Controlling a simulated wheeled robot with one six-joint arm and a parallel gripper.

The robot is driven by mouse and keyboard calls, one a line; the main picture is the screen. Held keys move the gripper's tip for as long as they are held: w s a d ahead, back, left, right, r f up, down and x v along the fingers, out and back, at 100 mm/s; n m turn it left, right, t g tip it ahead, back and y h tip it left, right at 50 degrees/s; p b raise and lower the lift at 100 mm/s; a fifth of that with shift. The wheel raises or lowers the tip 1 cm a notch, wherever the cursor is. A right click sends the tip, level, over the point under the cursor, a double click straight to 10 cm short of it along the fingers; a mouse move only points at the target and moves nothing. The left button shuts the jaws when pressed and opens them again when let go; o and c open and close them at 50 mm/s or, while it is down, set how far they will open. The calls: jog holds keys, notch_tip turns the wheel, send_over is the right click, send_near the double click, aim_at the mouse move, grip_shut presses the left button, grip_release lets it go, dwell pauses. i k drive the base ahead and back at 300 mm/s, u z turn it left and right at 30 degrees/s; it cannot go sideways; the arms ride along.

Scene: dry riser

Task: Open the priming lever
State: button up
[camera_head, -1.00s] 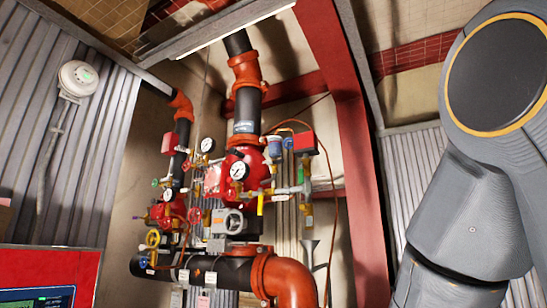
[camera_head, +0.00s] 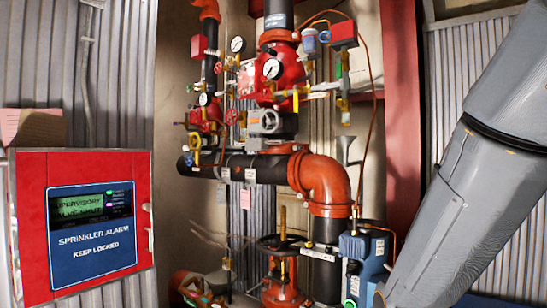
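The riser's valve trim shows in the head view, with red valve bodies (camera_head: 280,72), gauges and small levers. A yellow lever (camera_head: 295,101) hangs below the right gauge (camera_head: 272,69). Another yellow handle (camera_head: 194,142) sits lower left, beside the black pipe. I cannot tell which of these is the priming lever, and no label for it is readable. My grey arm fills the right side, running down to the lower edge. My gripper is not in view.
A red sprinkler alarm panel (camera_head: 32,218) stands at lower left. An orange elbow pipe (camera_head: 322,180) leads down beside a handwheel valve (camera_head: 280,246). A blue box (camera_head: 366,262) stands close to my arm. A red column (camera_head: 402,110) rises behind.

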aim_at(317, 56)
jog(key=k, duration=0.45)
jog(key=u, duration=0.65)
jog(key=i, duration=0.95)
jog(key=z, duration=0.45)
jog(key=i, duration=0.55)
jog(key=z, duration=0.4)
jog(key=k, duration=1.35)
jog(key=z, duration=0.25)
jog(key=i, duration=0.8)
jog(key=z, duration=0.1)
